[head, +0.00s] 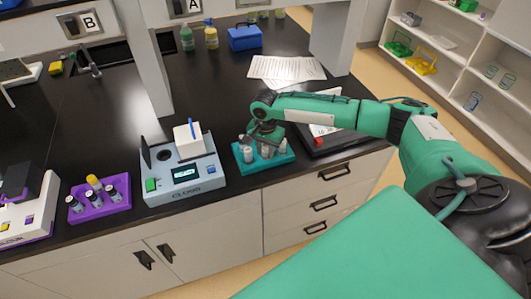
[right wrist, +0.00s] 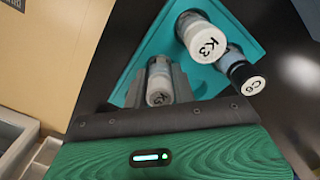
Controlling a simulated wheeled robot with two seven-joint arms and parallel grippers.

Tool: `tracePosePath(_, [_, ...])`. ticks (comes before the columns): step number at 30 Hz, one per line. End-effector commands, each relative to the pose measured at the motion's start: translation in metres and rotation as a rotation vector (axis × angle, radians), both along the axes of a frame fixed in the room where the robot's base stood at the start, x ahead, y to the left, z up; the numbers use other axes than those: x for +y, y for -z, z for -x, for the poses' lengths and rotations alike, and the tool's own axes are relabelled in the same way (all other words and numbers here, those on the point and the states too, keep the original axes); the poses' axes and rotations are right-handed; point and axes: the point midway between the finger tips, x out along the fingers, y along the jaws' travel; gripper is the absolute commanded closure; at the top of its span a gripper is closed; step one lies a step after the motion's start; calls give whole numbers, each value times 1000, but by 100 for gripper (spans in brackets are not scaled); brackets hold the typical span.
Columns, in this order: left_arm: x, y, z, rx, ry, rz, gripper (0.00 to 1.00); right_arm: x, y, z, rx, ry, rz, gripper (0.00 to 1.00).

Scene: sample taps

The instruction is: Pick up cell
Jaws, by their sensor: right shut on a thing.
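The teal rack (head: 283,160) stands near the bench's front edge and holds several small capped cells. My right gripper (head: 266,137) is over it, pointing down. In the right wrist view the jaws (right wrist: 158,88) are closed around a white-capped cell (right wrist: 158,97), whose label is too small to read surely. A white-capped cell marked K3 (right wrist: 207,43) and a black-capped cell marked C6 (right wrist: 248,78) stand beside it in the rack. I cannot tell whether the held cell is still seated in its hole. My left gripper is not in view.
Left of the rack is a pale blue meter (head: 185,179) with a small display and its dark lid raised. Further left are a purple rack (head: 98,205) with several cells and a white-purple instrument (head: 22,215). A dark tray (head: 330,140) lies to the right.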

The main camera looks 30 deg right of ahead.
Motion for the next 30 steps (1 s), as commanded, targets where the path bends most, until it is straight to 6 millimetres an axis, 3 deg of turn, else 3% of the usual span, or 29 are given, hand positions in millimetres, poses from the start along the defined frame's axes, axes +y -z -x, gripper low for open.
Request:
tracePosePath(5, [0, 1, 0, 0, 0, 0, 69, 0, -3, 0, -1, 0, -1, 89])
tracePosePath(11, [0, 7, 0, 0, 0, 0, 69, 0, -23, -1, -4, 0, 0, 89])
tracePosePath(17, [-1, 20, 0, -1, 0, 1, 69, 0, -69, -2, -8, 0, -1, 89])
tracePosePath(24, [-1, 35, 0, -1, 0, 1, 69, 0, -140, -1, -6, 0, 0, 89])
tracePosePath(30, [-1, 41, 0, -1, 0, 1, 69, 0, -180, -1, -4, 0, -1, 89])
